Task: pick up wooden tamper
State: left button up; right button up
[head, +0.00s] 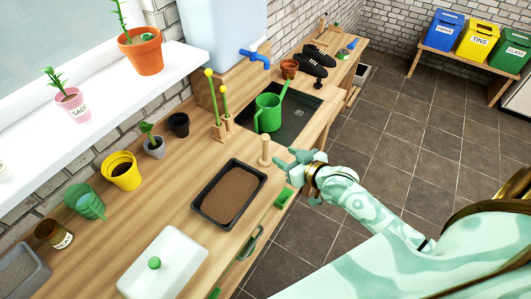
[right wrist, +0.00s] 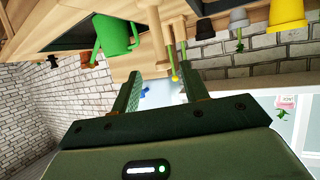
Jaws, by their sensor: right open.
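The wooden tamper (head: 265,151) is a small pale post with a wider foot. It stands upright on the wooden worktop, just beyond the top right corner of the black soil tray (head: 205,216). My right gripper (head: 285,160) is open and empty, close to the right of the tamper, with its fingers pointing at it. In the right wrist view, the picture is upside down and the tamper (right wrist: 157,35) appears ahead of the open fingers (right wrist: 161,78), roughly in line with the gap. I cannot tell whether a finger touches it. My left gripper is not in view.
A green watering can (head: 268,112) stands on the dark sink area behind the tamper. Two yellow-tipped sticks in wooden holders (head: 222,130) stand to its left. Pots, including a yellow one (head: 121,171), line the wall. A white lidded box (head: 164,264) sits at the front.

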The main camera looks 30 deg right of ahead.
aim_at(267, 145)
jog(key=b+x, duration=0.1)
jog(key=x, duration=0.4)
jog(key=shift+w+a+f, duration=0.1)
jog(key=shift+w, duration=0.05)
jog(key=b+x, duration=0.1)
jog(key=x, duration=0.5)
jog(key=shift+r, duration=0.25)
jog(key=shift+c, duration=1)
grip_shut()
